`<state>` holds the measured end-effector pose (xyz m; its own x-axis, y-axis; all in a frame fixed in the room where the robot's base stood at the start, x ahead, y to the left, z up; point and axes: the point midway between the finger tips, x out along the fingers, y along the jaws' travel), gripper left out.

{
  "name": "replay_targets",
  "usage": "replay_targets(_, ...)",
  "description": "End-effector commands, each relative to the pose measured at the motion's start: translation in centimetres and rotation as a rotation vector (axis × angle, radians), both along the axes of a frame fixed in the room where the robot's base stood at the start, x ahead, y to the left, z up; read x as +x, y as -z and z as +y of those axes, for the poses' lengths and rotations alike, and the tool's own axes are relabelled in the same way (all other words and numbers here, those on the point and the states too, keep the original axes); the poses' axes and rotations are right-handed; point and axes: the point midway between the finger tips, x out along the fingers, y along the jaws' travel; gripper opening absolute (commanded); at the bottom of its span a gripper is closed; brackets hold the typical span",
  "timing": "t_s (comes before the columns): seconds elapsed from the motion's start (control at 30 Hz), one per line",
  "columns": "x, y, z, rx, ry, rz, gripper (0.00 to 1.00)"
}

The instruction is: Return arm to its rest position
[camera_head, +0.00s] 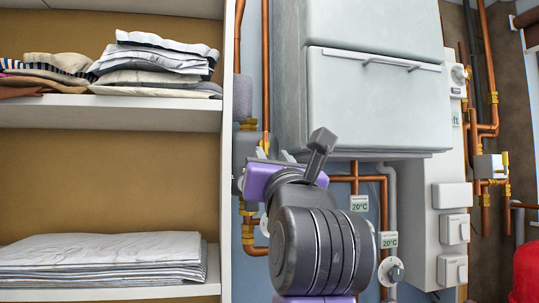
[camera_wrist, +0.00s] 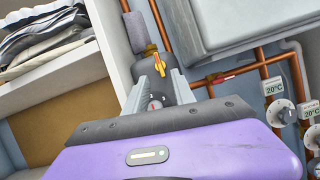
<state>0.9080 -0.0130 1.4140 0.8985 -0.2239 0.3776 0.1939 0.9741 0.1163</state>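My arm's dark grey and purple links rise in the lower middle of the head view. My gripper (camera_head: 274,156) is at the upper end of the arm, in front of the pipework below the white machine (camera_head: 375,90). In the wrist view my gripper (camera_wrist: 160,76) has two pale grey fingers spread apart. A grey cylindrical fitting with a round dial (camera_wrist: 155,104) shows in the gap between them. I see nothing clamped in the fingers. How far the fitting lies beyond the fingertips I cannot tell.
A shelf unit (camera_head: 228,200) stands at left with folded linens (camera_head: 150,75) above and a folded white stack (camera_head: 105,255) below. Copper pipes (camera_head: 265,60) and dials (camera_head: 391,270) surround the arm. Switch boxes (camera_head: 453,232) and something red (camera_head: 526,272) are at right.

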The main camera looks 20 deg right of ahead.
Motion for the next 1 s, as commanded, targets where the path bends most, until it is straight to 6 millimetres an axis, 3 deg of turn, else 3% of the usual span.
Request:
replay_targets(0.6, -0.6, -0.2, -0.1, -0.004, 0.01, -0.018, 0.31)
replay_targets(0.83, -4.3, -2.2, -4.8, -0.063, 0.279, -0.106, 0.31)
replay_targets(1.0, -7.6, 0.6, -8.0, -0.212, 0.573, -0.096, 0.31)
